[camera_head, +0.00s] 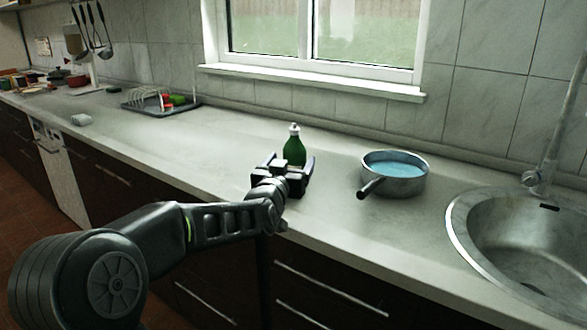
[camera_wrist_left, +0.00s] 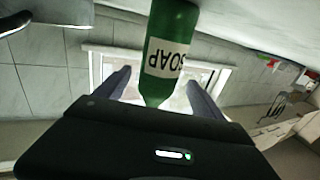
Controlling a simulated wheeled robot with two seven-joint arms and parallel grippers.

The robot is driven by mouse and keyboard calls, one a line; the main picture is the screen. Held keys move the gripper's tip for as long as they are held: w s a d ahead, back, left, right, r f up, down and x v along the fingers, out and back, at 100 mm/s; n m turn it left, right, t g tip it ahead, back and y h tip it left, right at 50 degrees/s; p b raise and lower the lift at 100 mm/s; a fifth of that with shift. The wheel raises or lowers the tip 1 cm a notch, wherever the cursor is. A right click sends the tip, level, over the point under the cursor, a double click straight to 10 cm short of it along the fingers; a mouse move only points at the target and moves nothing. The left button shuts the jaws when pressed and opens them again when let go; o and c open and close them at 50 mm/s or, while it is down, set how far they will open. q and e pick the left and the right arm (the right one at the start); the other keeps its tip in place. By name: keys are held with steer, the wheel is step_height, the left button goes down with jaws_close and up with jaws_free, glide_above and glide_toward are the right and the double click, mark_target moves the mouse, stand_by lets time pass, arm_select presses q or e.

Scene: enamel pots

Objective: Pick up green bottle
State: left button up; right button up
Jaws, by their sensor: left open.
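A green bottle (camera_head: 294,148) with a white cap stands upright on the counter below the window. My left gripper (camera_head: 291,164) is open at the bottle's near side and hides its lower part in the head view. In the left wrist view, which is upside down, the bottle (camera_wrist_left: 172,30) shows a white label reading SOAP. There it appears between the two open fingers of my left gripper (camera_wrist_left: 158,80), with a gap on each side. Whether the fingers reach fully around it, I cannot tell. My right gripper is not in view.
A metal pan (camera_head: 397,184) with blue contents stands right of the bottle, its dark handle pointing toward the counter's front edge. A round sink (camera_head: 460,222) is farther right. A dish rack tray (camera_head: 133,103) sits at the back left. The counter (camera_head: 200,135) left of the bottle is clear.

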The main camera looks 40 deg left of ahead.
mark_target(297, 154)
arm_select(q)
steer(key=shift+w+a, duration=0.2)
steer(key=shift+w, duration=0.15)
steer(key=shift+w, duration=0.1)
steer(key=x, duration=0.5)
steer(key=shift+d+f, duration=0.1)
steer(key=shift+f, duration=0.1)
steer(key=shift+c, duration=0.6)
steer(key=shift+r, duration=0.1)
jaws_close()
stand_by(0.3)
